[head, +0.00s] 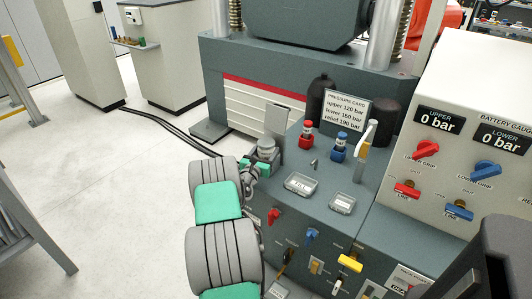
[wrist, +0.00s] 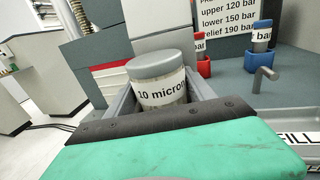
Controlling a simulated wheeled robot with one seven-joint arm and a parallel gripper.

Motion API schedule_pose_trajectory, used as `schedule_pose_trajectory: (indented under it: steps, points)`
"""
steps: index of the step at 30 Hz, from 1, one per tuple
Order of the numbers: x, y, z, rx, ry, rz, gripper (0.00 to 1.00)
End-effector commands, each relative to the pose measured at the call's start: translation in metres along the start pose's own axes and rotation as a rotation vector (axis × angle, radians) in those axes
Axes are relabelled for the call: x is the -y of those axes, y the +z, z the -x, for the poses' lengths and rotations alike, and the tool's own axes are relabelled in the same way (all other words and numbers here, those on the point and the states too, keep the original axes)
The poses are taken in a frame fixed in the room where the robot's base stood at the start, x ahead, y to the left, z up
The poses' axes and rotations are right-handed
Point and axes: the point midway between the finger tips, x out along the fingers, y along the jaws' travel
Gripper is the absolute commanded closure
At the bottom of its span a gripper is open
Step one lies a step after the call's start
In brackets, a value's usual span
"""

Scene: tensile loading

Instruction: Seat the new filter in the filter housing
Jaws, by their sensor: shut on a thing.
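The new filter (wrist: 158,82) is a grey capped cylinder with a white "10 micron" label, upright in the wrist view. It also shows in the head view (head: 266,147) at the left back of the grey bench. My gripper (head: 258,166) is shut on it. Grey walls (wrist: 207,90) stand around its lower part in the wrist view; I cannot tell if they are my fingers or the filter housing. A light grey upright plate (head: 279,119) stands just behind the filter and may be the housing's raised lid. The filter's bottom and the housing's opening are hidden.
A red bottle-like part (head: 306,135) and a blue one (head: 340,147) stand to the right. Open floor lies left of the bench.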

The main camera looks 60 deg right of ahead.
Motion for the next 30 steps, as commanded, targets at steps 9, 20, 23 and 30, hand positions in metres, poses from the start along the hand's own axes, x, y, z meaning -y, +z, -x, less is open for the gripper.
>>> schedule_pose_trajectory:
  steps: [9, 20, 23, 30]
  points:
    - [0.000, -0.002, 0.000, -0.001, 0.000, 0.000, 0.28]
    - [0.000, -0.002, 0.000, -0.001, 0.000, 0.001, 0.16]
    - [0.000, 0.003, 0.001, -0.001, 0.000, 0.001, 0.16]
    - [-0.002, 0.001, 0.051, -0.004, 0.004, 0.004, 0.16]
